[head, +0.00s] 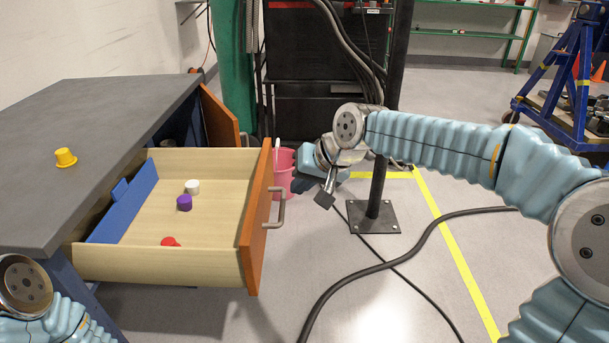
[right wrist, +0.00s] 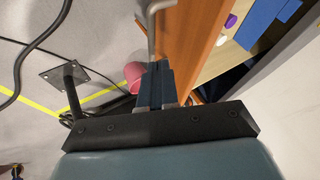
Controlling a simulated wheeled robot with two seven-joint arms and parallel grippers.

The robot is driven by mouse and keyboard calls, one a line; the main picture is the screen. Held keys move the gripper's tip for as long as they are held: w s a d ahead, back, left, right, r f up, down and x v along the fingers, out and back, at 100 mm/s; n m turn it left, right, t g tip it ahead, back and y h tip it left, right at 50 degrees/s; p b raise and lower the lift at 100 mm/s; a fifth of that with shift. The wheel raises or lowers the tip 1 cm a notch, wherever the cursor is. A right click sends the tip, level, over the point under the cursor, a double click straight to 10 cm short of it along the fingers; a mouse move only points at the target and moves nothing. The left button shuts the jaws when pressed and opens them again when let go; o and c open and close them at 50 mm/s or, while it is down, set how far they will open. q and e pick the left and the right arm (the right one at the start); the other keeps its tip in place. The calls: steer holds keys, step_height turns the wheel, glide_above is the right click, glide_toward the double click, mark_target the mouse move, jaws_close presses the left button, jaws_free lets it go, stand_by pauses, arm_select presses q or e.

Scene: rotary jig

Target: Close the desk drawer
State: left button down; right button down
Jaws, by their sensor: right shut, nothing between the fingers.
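The desk drawer (head: 170,261) is pulled out of the grey desk (head: 60,150). It has light wooden walls and an orange-brown front (head: 254,215) with a metal handle (head: 277,205). My right gripper (head: 325,199) is shut and empty, to the right of the handle and apart from it in the head view. In the right wrist view its closed fingers (right wrist: 155,72) point toward the handle (right wrist: 152,22) beside the drawer front (right wrist: 188,45). Of my left arm only a part shows at the bottom left; its gripper is out of view.
White (head: 192,187), purple (head: 184,202) and red (head: 170,241) small pieces lie in the drawer beside a blue divider (head: 125,205). A yellow piece (head: 65,157) stands on the desk. An orange door (head: 220,120) stands open behind. A pink bucket (head: 284,168) and black cable (head: 400,260) are on the floor.

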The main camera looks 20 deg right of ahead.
mark_target(264, 201)
arm_select(q)
steer(key=shift+d+r, duration=0.1)
steer(key=shift+r, duration=0.15)
arm_select(e)
steer(key=shift+w+a+f, duration=0.55)
steer(key=shift+a, duration=0.3)
steer(key=shift+w+a+f, duration=0.55)
steer(key=shift+a+f, duration=0.05)
steer(key=shift+a, duration=0.3)
steer(key=shift+w+a+f, duration=0.55)
steer(key=shift+a, duration=0.3)
